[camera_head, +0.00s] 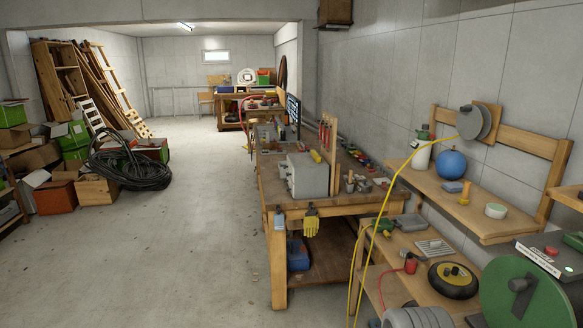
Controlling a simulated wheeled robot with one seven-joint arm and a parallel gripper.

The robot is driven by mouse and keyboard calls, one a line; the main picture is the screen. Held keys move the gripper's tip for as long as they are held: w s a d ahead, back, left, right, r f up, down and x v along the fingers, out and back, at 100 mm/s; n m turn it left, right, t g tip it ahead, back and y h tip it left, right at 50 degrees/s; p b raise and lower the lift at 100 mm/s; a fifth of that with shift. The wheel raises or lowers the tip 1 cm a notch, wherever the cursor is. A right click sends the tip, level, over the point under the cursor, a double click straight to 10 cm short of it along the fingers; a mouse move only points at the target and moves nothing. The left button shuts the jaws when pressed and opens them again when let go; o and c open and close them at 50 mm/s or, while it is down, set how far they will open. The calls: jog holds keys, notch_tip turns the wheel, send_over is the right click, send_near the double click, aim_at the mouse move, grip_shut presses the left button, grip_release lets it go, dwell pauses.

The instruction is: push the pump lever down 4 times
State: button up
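I cannot make out a pump lever for certain. A small red object (410,263) with a dark top and a thin red hose sits on the lower wooden shelf at the right; it may be a pump, but it is too small to tell. A white bottle (420,156) with a green top, perhaps a pump sprayer, stands at the back of the upper shelf. My gripper is not in view, so its state and its distance from these things are hidden.
A black coiled hose (135,168) lies on the floor at left. A yellow hose (401,172) hangs from a wall reel (473,123) across the shelves. A workbench (343,205) stands in the middle. A green disc (520,300) is close at lower right.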

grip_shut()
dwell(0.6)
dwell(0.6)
